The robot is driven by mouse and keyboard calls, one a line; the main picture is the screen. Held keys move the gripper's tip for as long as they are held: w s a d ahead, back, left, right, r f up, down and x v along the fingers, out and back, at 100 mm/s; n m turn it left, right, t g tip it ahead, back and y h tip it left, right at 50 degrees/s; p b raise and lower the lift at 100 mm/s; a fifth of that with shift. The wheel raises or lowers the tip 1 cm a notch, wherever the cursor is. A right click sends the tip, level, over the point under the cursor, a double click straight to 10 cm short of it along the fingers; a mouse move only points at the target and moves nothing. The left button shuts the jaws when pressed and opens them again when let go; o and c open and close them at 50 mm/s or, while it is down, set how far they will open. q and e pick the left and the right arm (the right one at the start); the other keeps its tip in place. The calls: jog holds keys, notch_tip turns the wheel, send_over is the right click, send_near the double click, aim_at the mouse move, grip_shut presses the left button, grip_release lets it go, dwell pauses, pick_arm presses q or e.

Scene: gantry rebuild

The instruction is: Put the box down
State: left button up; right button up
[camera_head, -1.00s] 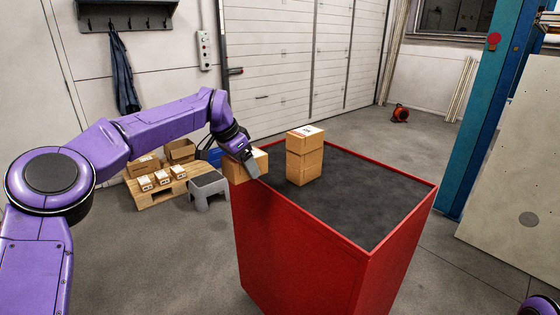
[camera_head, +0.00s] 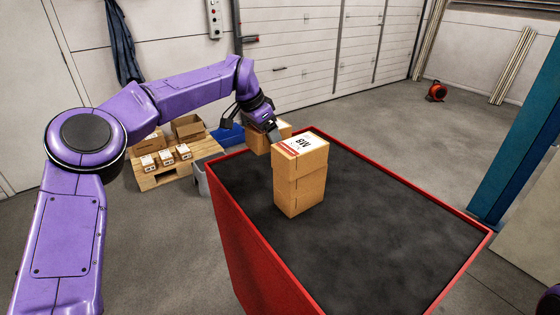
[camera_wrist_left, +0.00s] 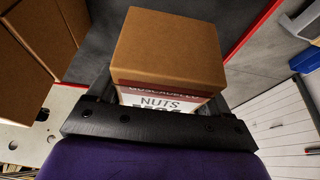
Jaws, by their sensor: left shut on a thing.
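My left gripper (camera_head: 274,133) is shut on a cardboard box (camera_head: 256,141), just behind and left of a box stack in the head view. In the left wrist view the held box (camera_wrist_left: 172,48) sits between the fingers, with a white and dark red label reading "NUTS". It is by the far left corner of the red cabinet (camera_head: 262,259), whose top is dark. I cannot tell whether the box touches that top. The stack (camera_head: 299,182) partly hides it. My right gripper is out of view.
The stack stands upright on the cabinet's left part, its top box labelled "M8"; boxes also show close by in the wrist view (camera_wrist_left: 22,62). The cabinet top's middle and right (camera_head: 385,215) are clear. A pallet (camera_head: 165,175) with boxes stands on the floor behind left.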

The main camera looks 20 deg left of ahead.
aim_at(267, 173)
pick_arm(q)
jog(key=shift+w+f, duration=0.3)
jog(key=shift+w, duration=0.05)
jog(key=f, duration=0.1)
jog(key=f+p, duration=0.1)
jog(key=f, duration=0.1)
jog(key=shift+s, duration=0.35)
jog(key=s+f+p, duration=0.1)
jog(key=s+f, duration=0.1)
jog(key=shift+s+f, duration=0.25)
jog(key=shift+f, duration=0.15)
jog(key=w+f, duration=0.2)
jog(key=f, duration=0.1)
jog(key=shift+d, duration=0.1)
jog(key=o, duration=1)
jog(key=shift+s, duration=0.2)
jog(key=o, duration=0.3)
jog(key=shift+s+r, duration=0.1)
jog(key=shift+s, duration=0.1)
jog(key=shift+o, duration=0.2)
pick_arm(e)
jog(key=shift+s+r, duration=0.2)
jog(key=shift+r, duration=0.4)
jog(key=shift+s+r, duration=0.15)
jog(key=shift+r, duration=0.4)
pick_arm(q)
jog(key=shift+w+r, duration=0.1)
jog(key=shift+w, duration=0.05)
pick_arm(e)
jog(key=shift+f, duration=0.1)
